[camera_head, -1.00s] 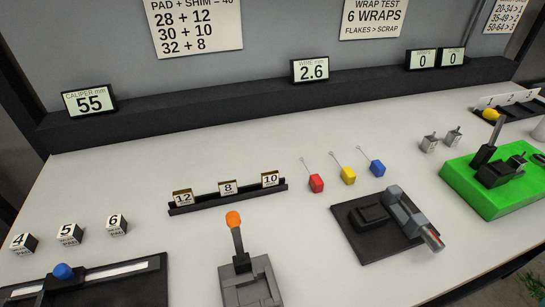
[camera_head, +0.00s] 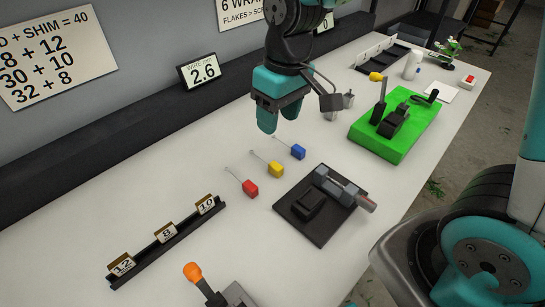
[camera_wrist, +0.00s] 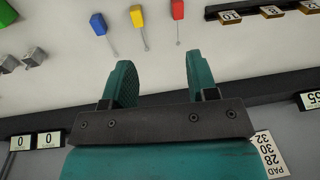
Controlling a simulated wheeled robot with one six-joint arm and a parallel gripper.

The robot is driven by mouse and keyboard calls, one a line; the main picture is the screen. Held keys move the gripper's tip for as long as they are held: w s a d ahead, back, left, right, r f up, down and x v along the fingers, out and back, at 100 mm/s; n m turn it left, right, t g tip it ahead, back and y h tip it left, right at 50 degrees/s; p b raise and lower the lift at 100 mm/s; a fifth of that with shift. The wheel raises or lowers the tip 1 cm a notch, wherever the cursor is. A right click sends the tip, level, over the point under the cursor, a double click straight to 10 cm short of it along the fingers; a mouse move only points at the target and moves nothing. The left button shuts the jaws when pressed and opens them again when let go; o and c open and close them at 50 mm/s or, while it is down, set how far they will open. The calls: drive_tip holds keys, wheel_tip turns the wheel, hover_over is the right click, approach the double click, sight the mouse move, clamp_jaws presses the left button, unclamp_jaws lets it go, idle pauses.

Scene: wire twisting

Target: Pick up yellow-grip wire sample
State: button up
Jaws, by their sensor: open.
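The yellow-grip wire sample (camera_head: 276,170) lies on the white bench between the red-grip sample (camera_head: 249,188) and the blue-grip sample (camera_head: 297,151). Each has a small block grip with a thin wire pointing toward the back wall. My gripper (camera_head: 268,122) is above the bench, behind the samples, open and empty. In the wrist view my gripper (camera_wrist: 157,72) has its two teal fingers apart. The yellow grip (camera_wrist: 136,16) is beyond the fingertips there, its wire running down toward the gap. The blue grip (camera_wrist: 98,24) and red grip (camera_wrist: 178,9) flank it.
A black plate with a caliper-like device (camera_head: 338,189) is just right of the samples. A green-based fixture with an upright lever (camera_head: 412,119) stands farther right. A rack with numbered blocks (camera_head: 164,243) is at front left.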

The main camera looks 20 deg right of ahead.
drive_tip(key=w+d+f+h+p, duration=0.1)
drive_tip(key=w+f, duration=0.2)
drive_tip(key=w, duration=0.1)
drive_tip(key=p, duration=0.2)
hover_over(276, 165)
wheel_tip(276, 165, down, 11)
drive_tip(key=shift+s+a+r, duration=0.1)
drive_tip(key=shift+a, duration=0.05)
drive_tip(key=shift+f+p, duration=0.95)
drive_tip(key=shift+f, duration=2)
clamp_jaws()
